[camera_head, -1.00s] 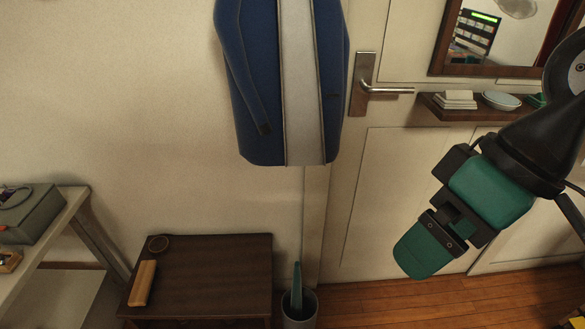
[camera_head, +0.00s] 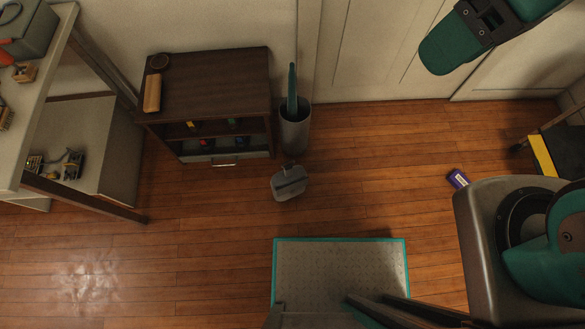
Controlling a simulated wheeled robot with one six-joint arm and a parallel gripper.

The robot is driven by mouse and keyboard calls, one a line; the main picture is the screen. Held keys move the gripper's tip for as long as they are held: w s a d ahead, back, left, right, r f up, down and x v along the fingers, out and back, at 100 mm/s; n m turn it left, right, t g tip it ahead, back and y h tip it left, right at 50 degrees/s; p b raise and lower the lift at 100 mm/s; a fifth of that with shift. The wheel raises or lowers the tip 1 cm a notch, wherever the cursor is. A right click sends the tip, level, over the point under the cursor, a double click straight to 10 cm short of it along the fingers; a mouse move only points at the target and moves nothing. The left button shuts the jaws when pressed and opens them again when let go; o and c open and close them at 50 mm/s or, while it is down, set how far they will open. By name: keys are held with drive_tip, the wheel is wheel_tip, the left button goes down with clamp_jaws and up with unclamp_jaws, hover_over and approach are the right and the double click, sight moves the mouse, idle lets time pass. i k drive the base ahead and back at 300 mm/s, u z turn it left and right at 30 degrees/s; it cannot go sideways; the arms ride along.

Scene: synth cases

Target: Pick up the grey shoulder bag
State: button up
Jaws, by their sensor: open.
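A small grey shoulder bag (camera_head: 288,183) lies on the wooden floor, just in front of the grey umbrella bin (camera_head: 295,130). It has a dark strap or flap across its top. My gripper (camera_head: 445,50) is at the upper right, green and black, in front of the white door. It is well above and to the right of the bag, apart from it. The gap between its fingers is hard to see from this angle, and nothing shows held in it.
A dark wooden cabinet (camera_head: 215,85) with shelves stands left of the bin. A pale workbench (camera_head: 95,150) is at the far left. A yellow-and-black object (camera_head: 543,155) stands at the right edge. Floor around the bag's front and right is clear.

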sight(289, 183)
drive_tip(key=z, duration=1.35)
drive_tip(key=i, duration=0.75)
drive_tip(key=u, duration=3.25)
